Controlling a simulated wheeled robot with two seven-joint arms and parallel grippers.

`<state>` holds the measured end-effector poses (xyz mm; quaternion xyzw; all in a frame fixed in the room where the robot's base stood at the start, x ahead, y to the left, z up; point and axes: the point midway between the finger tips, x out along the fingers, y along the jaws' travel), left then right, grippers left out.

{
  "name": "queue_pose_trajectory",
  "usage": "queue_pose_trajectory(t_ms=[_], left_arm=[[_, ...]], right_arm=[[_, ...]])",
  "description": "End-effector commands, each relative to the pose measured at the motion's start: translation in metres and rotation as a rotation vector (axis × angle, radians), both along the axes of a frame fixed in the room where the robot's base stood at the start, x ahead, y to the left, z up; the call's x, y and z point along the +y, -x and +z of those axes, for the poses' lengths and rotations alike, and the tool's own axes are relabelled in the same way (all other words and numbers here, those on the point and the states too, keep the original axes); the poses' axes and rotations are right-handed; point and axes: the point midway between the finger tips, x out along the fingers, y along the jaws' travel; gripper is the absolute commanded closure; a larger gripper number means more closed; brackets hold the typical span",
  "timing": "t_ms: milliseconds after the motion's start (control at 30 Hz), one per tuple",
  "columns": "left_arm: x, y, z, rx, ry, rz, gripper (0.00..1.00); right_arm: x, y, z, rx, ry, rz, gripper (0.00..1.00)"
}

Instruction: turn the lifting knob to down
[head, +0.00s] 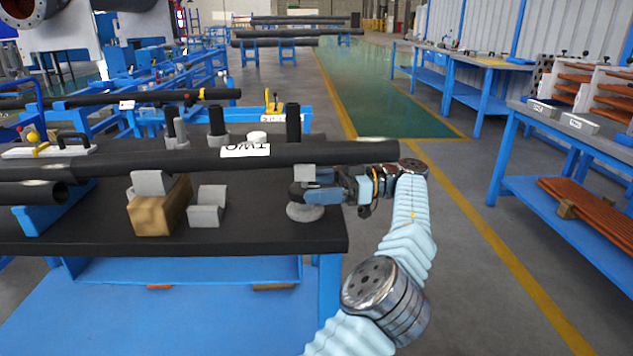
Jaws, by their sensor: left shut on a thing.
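My left gripper (308,193) is at the table's right end, just below the long black pipe (345,153) marked "TWO". It is shut at a grey support under the pipe, which has a grey block (305,173) above the fingers and a round grey base (305,213) below them. The jaws hide most of what they hold. I take it to be the lifting knob, but its shape and its up or down setting cannot be made out. My right gripper is not in view.
The black table (260,240) also holds a grey V-block (207,206), a wooden block (160,208) and upright black posts (293,123). A blue bench (560,133) stands at right. The floor between is clear.

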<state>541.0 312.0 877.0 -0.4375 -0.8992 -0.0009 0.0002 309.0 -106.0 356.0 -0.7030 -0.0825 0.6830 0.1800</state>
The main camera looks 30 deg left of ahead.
Motion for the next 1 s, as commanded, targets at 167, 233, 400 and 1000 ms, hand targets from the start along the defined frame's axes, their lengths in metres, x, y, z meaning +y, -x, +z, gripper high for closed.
queue_pose_trajectory(t_ms=[167,233,400,1000], left_arm=[[0.0006,-0.0006,-0.0006,0.002,0.001,0.024,0.59],[0.0007,-0.0004,-0.0006,0.002,0.001,0.029,0.59],[0.0009,-0.0002,-0.0013,0.002,0.004,0.032,0.59],[0.0012,-0.0001,-0.0008,0.001,0.002,0.032,0.04]], right_arm=[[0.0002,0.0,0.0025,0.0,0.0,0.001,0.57],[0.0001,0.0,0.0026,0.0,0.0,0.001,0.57],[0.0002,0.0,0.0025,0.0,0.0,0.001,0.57],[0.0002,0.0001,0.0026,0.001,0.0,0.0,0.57]])
